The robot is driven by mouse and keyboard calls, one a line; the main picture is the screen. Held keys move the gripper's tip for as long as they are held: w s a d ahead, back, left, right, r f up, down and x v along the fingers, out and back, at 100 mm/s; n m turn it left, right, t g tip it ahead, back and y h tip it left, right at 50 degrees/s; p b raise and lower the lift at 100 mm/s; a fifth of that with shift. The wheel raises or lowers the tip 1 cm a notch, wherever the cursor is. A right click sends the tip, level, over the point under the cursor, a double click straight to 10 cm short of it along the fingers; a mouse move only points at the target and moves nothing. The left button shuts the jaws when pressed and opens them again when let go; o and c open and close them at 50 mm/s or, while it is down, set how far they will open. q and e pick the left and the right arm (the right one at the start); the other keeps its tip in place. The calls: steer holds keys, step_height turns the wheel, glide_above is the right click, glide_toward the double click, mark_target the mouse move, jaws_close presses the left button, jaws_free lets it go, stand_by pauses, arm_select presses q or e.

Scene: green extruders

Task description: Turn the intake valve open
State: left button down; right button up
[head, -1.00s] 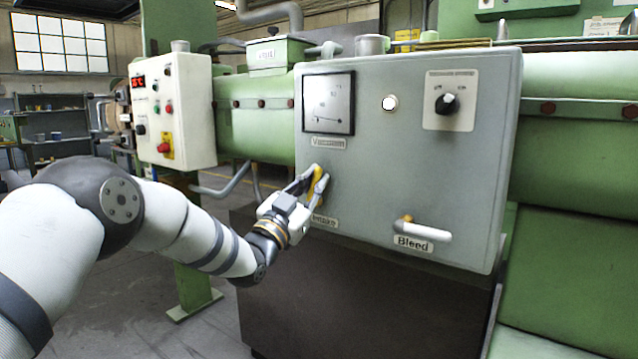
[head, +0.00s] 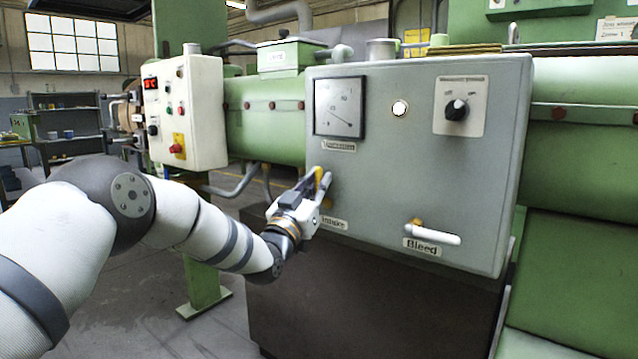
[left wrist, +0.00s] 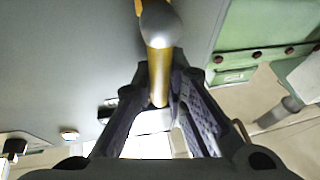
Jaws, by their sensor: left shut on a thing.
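The intake valve has a yellow handle (head: 320,175) on the lower left of the grey panel, above the "Intake" label (head: 334,223). My left gripper (head: 316,182) is shut on this handle, and its fingers hide much of it in the head view. In the left wrist view the yellow handle (left wrist: 158,75) lies between the two dark fingers (left wrist: 160,88), with a rounded grey end (left wrist: 160,25) beyond them. My right gripper is in neither view.
The grey panel (head: 400,180) also carries a vacuum gauge (head: 340,107), a black selector knob (head: 456,110) and a white-handled bleed valve (head: 435,234) to the right. A white control box (head: 188,110) stands at left. Green machine parts are behind.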

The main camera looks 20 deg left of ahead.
arm_select(q)
steer(key=c, duration=1.9)
jaws_free()
steer(key=v, duration=1.2)
steer(key=shift+f, duration=0.15)
